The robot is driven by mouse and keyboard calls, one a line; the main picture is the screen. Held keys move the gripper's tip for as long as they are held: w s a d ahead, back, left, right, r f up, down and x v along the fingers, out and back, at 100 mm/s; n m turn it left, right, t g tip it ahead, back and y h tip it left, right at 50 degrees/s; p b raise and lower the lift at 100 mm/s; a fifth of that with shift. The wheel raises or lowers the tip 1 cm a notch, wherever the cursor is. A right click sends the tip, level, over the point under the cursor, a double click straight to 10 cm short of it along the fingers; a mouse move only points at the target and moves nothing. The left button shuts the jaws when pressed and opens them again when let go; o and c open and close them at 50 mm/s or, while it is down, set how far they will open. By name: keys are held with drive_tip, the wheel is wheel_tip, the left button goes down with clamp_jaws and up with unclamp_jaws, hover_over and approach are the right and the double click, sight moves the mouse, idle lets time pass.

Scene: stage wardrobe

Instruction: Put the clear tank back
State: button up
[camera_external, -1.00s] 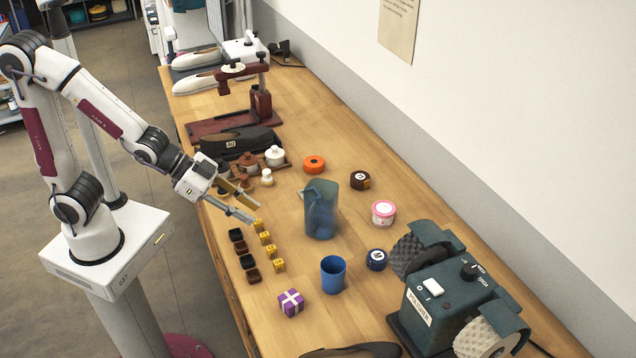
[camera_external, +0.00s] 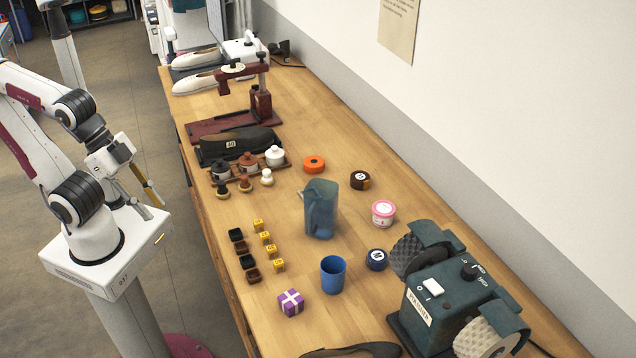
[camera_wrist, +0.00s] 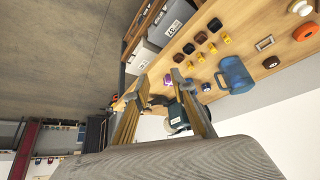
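A blue, see-through jug (camera_external: 320,210) with a handle stands upright mid-table; it also shows in the wrist view (camera_wrist: 236,76). It is the only large see-through vessel I can make out, and I cannot tell whether it is the clear tank. My gripper (camera_external: 157,211) is left of the table, above my own base, well away from the jug. In the wrist view my gripper (camera_wrist: 159,77) has its two fingers apart with nothing held between them.
A blue cup (camera_external: 333,274), purple gift box (camera_external: 291,302) and several yellow cubes (camera_external: 265,238) stand near the jug. A green polisher (camera_external: 447,305) is at front right. A shoe press (camera_external: 262,103) stands farther back.

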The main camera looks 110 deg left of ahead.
drive_tip(key=shift+s+d+r+g, duration=0.15)
drive_tip(key=shift+s+d, duration=0.15)
drive_tip(key=shift+s, duration=0.5)
drive_tip(key=shift+s+d+f+g, duration=0.15)
drive_tip(key=shift+s+d, duration=0.15)
drive_tip(key=shift+s, duration=0.45)
